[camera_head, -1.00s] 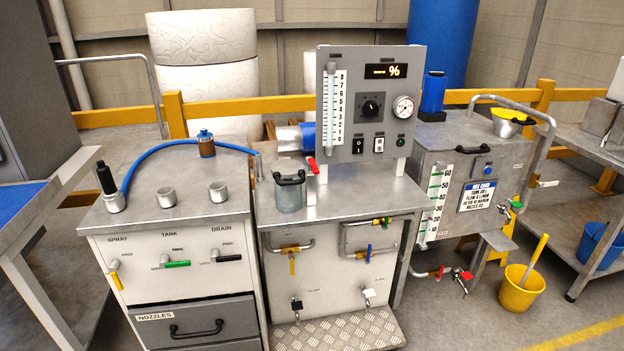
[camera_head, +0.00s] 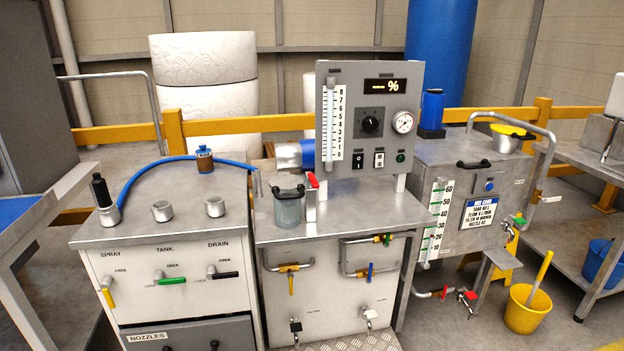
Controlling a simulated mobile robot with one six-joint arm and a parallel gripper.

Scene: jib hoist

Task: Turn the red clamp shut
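Other red handles are on the low pipe (camera_head: 444,292) and the tap (camera_head: 470,296) of the right-hand tank. My gripper is not in view.
A grey control panel (camera_head: 345,88) stands behind the lever. A blue hose (camera_head: 150,176) curves over the left cabinet (camera_head: 130,228). A yellow bucket (camera_head: 527,309) is on the floor at the right. The middle bench's front right top (camera_head: 365,212) is clear.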

